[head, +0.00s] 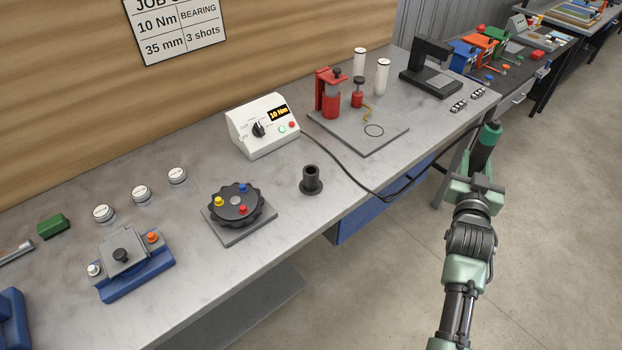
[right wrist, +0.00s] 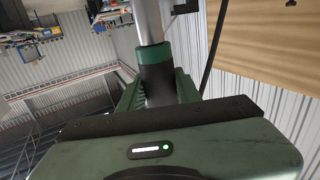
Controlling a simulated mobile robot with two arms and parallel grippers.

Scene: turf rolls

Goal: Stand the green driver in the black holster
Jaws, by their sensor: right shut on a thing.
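The green driver (head: 485,146) is a dark cylinder with a green collar at its upper end. My right gripper (head: 477,182) is shut on it and holds it roughly upright, slightly tilted, off the bench's front edge above the floor. In the right wrist view the driver (right wrist: 154,58) sits between the fingers, with its green band and a pale shaft showing. The black holster (head: 311,181) is a short upright tube with a flanged base near the bench's front edge, apart from the gripper and to its left. Its mouth looks empty. My left gripper is out of view.
A white controller (head: 263,125) stands behind the holster. Its black cable (head: 352,172) runs over the bench edge. A black dial fixture (head: 236,205) is left of the holster. A grey plate (head: 385,138) with a red press (head: 328,93) lies right. Bench around the holster is clear.

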